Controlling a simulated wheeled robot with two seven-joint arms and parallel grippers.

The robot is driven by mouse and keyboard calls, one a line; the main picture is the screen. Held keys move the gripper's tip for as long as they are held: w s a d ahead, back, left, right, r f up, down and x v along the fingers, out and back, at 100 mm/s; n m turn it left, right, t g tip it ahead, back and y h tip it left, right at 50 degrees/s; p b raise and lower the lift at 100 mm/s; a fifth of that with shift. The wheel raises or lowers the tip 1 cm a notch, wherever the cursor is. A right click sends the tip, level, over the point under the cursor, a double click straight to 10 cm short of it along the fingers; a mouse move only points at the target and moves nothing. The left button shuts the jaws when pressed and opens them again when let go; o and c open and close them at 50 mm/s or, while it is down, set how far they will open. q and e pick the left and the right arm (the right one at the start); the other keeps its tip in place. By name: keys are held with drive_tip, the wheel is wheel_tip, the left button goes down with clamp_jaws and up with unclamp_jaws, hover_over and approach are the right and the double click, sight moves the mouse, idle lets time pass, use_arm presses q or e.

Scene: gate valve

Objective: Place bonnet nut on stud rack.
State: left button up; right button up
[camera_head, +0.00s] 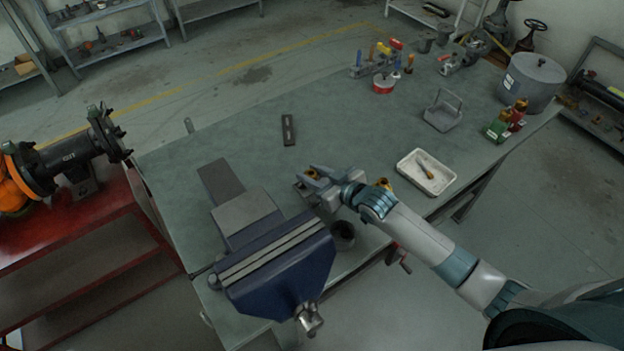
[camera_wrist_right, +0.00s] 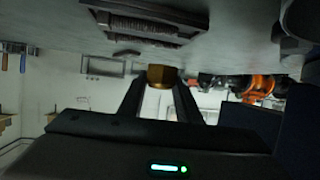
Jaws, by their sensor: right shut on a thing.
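A brass hex nut (camera_wrist_right: 160,76) sits between the fingertips of my right gripper (camera_wrist_right: 160,82) in the right wrist view. The right gripper (camera_head: 318,182) is shut on it. In the head view a small bit of the brass nut (camera_head: 312,173) shows at the fingers, low over the workbench. A dark rack-like piece with threaded rods (camera_wrist_right: 145,22), which looks like the stud rack, lies close by at the top of the wrist view, apart from the nut. In the head view I cannot clearly tell it from the gripper. My left gripper is out of view.
A blue vise (camera_head: 275,265) stands at the bench's front, left of my gripper, with a dark cup (camera_head: 342,236) beside it. A white tray (camera_head: 426,172) holds a brush. A dark bar (camera_head: 288,130) lies behind the gripper. The bench (camera_head: 350,130) is clear around that bar.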

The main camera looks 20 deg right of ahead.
wheel_tip(320, 180, down, 2)
drive_tip(key=shift+f+p, duration=0.25)
drive_tip(key=shift+p, duration=0.1)
drive_tip(key=shift+f, duration=0.1)
drive_tip(key=shift+f, duration=0.25)
drive_tip(key=o, duration=1.1)
